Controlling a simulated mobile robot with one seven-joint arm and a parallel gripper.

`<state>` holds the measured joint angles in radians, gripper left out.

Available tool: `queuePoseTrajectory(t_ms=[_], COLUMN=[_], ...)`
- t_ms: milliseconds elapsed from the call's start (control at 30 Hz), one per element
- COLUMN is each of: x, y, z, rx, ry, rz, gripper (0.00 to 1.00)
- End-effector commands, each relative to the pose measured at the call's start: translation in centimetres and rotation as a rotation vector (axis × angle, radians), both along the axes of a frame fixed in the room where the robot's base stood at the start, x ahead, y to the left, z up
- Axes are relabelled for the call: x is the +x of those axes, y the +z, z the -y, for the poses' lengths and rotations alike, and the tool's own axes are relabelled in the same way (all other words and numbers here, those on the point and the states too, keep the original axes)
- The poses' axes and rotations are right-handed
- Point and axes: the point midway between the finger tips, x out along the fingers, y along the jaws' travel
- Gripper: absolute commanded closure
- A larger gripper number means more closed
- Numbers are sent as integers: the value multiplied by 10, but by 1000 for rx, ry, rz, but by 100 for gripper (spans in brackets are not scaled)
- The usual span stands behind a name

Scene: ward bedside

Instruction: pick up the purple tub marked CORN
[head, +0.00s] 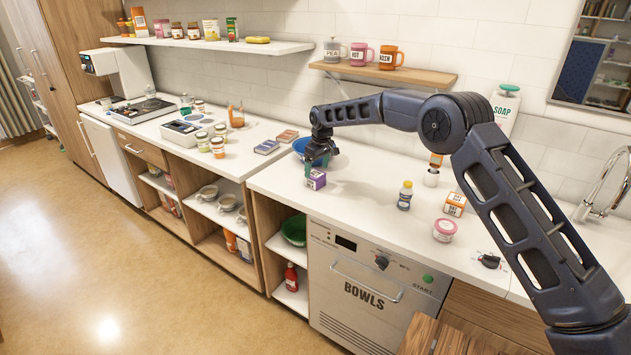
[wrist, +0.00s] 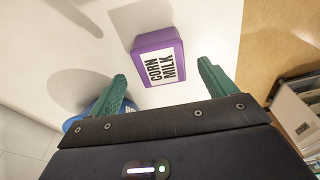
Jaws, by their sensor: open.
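A small purple box-shaped container (wrist: 140,50) with a white label reading CORN MILK is in the wrist view, on the white counter near its front edge. In the head view the purple container (head: 316,180) sits on the counter above the left end of the dishwasher. My gripper (wrist: 163,74) is open and empty, its green fingers apart to the left and right of the container's near end. In the head view my gripper (head: 320,160) hangs just above and behind the container. I cannot tell exactly how high the fingertips are above it.
A blue bowl (head: 299,146) stands right behind my gripper, partly hidden by it. Flat boxes (head: 267,147) lie to the left.

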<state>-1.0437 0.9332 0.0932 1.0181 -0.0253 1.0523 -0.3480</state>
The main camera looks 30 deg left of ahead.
Motion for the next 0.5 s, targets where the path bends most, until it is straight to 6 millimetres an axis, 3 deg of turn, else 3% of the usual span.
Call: queuePoseTrajectory(t_ms=[233,500], x=[0,0], y=[-16,-50], z=[-3,-8], rx=[-1,1], ry=[0,-1], rz=[0,1], gripper=[16,16])
